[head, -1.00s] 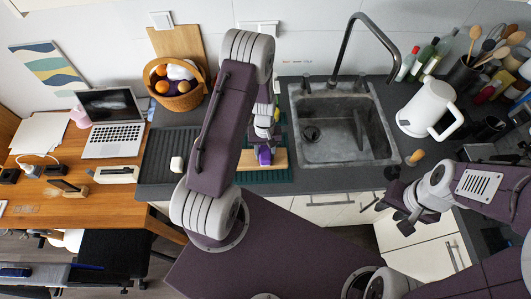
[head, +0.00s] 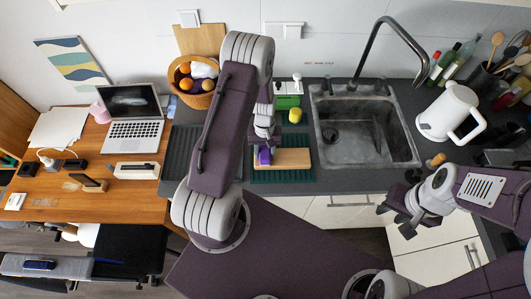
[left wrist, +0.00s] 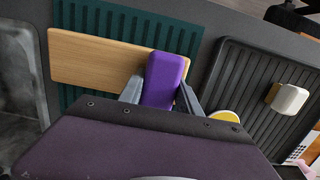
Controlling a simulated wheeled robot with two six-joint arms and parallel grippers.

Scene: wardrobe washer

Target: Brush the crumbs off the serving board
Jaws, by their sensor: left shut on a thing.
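The serving board (head: 290,158) is a light wooden board lying on a dark green ribbed mat (head: 285,177) left of the sink; it also shows in the left wrist view (left wrist: 90,57). I cannot make out crumbs on it. My left gripper (head: 264,150) is shut on a purple block-like thing (left wrist: 163,80), which also shows in the head view (head: 264,156). It is over the board's left end in the head view; whether the purple thing touches the board I cannot tell. My right gripper (head: 393,218) looks open and empty, in front of the counter at the right.
The sink (head: 365,145) with its tall tap is right of the mat. A black ribbed tray (left wrist: 250,100) holds a white-and-wood item (left wrist: 287,98). A yellow thing (head: 295,116) and a green-and-white item (head: 288,88) stand behind the board. A white kettle (head: 445,112) is at right.

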